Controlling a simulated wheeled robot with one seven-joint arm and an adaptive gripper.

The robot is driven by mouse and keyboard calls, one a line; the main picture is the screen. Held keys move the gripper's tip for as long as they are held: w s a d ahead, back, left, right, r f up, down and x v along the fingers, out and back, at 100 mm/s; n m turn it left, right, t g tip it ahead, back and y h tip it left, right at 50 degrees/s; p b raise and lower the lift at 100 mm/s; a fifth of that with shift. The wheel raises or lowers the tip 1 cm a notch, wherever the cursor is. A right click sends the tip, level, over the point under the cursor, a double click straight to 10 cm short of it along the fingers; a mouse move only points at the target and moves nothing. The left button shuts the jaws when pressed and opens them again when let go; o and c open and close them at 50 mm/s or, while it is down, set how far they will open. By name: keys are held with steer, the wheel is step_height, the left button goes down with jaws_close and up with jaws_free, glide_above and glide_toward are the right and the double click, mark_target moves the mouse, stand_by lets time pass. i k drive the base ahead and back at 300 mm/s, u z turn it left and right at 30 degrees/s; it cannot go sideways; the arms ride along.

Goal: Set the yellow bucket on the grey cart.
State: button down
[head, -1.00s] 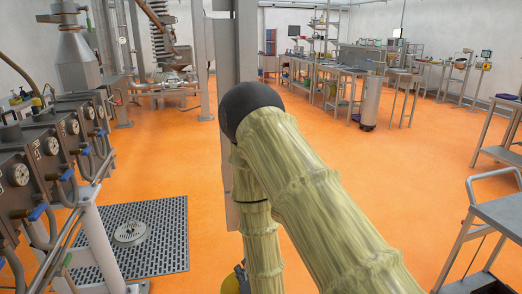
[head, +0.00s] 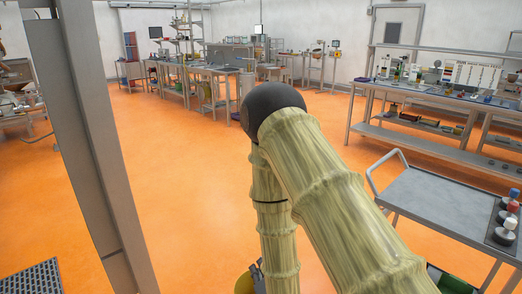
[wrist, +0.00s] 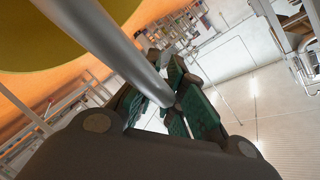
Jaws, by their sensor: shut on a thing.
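The yellow bucket (head: 244,284) shows as a small part at the bottom edge of the head view, below my sleeved arm. In the wrist view the yellow bucket (wrist: 60,35) fills the upper left, with a grey metal bar running from it to my gripper. My gripper (wrist: 172,105) is shut on that bar, which looks like the bucket's handle. In the head view my gripper (head: 258,272) is mostly hidden by the arm. The grey cart (head: 440,205) stands at the right, with a flat top and a tubular push handle. The bucket is left of the cart, apart from it.
Bottles and dark holders (head: 508,222) stand on the cart's right end; its left and middle top is bare. A grey column (head: 88,130) rises at the left. Benches (head: 440,100) line the back right. The orange floor (head: 180,180) between column and arm is clear.

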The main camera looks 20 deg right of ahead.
mark_target(431, 194)
steer(key=z, duration=0.6)
steer(key=i, duration=0.9)
steer(key=z, duration=0.45)
